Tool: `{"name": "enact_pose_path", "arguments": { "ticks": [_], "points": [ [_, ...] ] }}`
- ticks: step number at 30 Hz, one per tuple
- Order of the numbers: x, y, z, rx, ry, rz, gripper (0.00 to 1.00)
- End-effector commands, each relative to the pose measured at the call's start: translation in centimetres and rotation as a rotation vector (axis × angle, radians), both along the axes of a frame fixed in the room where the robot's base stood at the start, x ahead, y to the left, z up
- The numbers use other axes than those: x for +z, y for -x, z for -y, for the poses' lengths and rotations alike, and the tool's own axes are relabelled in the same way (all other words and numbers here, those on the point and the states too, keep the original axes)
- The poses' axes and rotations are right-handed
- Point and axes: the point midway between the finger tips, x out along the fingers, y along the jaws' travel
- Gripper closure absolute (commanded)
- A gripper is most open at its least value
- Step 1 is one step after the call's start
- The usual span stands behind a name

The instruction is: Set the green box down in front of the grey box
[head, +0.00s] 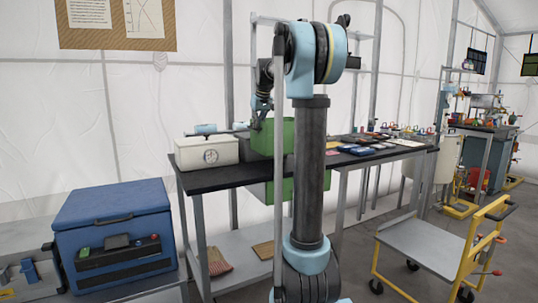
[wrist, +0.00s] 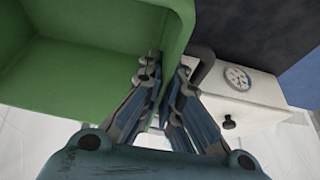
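The green box (head: 272,137) shows behind my arm at the table's front, just right of the grey box. In the wrist view the open-topped green box (wrist: 90,35) fills the upper left. My gripper (wrist: 165,75) has its fingers on either side of the box's wall and appears closed on it. In the head view my gripper (head: 260,115) is at the box's upper left edge, partly hidden. The pale grey box (head: 208,152) with a round dial stands on the table's left end. It also shows in the wrist view (wrist: 262,100), right of my fingers.
The dark table (head: 228,177) holds several flat items (head: 362,150) to the right. Another green surface (head: 284,190) shows below the tabletop edge, partly hidden by my arm. A blue cooler (head: 112,215) stands at left. A yellow-framed cart (head: 435,250) stands at right.

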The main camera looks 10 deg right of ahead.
Motion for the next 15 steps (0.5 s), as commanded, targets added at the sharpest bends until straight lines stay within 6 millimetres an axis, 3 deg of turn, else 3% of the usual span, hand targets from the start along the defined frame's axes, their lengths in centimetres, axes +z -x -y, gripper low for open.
{"name": "enact_pose_path", "arguments": {
  "ticks": [6, 15],
  "points": [
    [-2.9, 0.0, -0.2, 0.003, 0.001, 0.001, 1.00],
    [-4.6, 0.0, -0.3, 0.004, 0.000, 0.001, 1.00]
  ]
}}
